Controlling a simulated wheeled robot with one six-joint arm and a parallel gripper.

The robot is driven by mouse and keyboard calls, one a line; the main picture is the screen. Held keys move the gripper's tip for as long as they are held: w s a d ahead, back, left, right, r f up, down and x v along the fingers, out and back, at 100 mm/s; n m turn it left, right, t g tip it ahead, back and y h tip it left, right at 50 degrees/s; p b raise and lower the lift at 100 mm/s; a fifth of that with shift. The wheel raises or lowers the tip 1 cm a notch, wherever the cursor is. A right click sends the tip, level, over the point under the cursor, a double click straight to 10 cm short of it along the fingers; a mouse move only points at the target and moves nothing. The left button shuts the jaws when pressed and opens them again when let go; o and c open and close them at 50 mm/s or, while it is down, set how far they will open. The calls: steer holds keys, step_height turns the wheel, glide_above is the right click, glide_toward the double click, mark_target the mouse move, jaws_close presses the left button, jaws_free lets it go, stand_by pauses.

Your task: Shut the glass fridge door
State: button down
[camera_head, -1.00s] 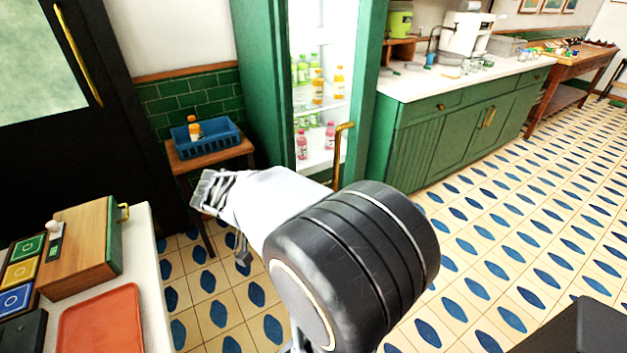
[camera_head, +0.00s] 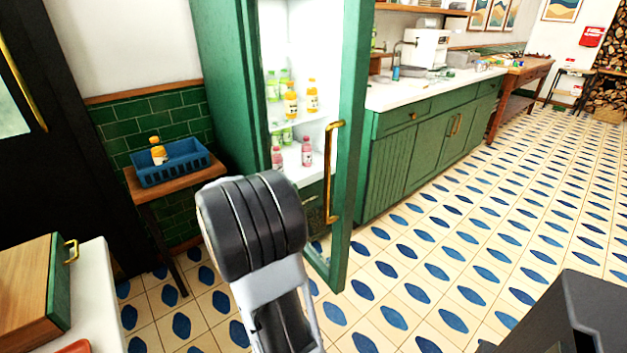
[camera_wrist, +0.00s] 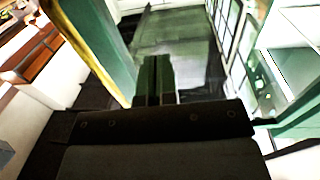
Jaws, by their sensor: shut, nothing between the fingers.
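The fridge (camera_head: 232,70) is a tall green cabinet with a bright interior. Its green-framed glass door (camera_head: 353,130) stands open, seen nearly edge-on, with a long brass handle (camera_head: 331,175) on it. In the wrist view, a brass bar (camera_wrist: 84,48) beside a green panel crosses the upper left, close to the camera. My gripper (camera_wrist: 158,62) is shut and empty, to the right of that bar. Bright shelves show at the right of the wrist view. In the head view my dark wrist hides the gripper; contact with the door cannot be told.
Bottles (camera_head: 291,100) stand on the fridge shelves. A blue crate (camera_head: 175,165) with an orange bottle is on a small wooden table (camera_head: 150,192) left of the fridge. A green counter (camera_head: 400,165) runs to the right. A wooden box (camera_head: 30,290) stands at lower left. Tiled floor at right is clear.

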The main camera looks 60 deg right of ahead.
mark_target(322, 177)
steer(key=x, duration=0.8)
steer(key=shift+p, duration=0.3)
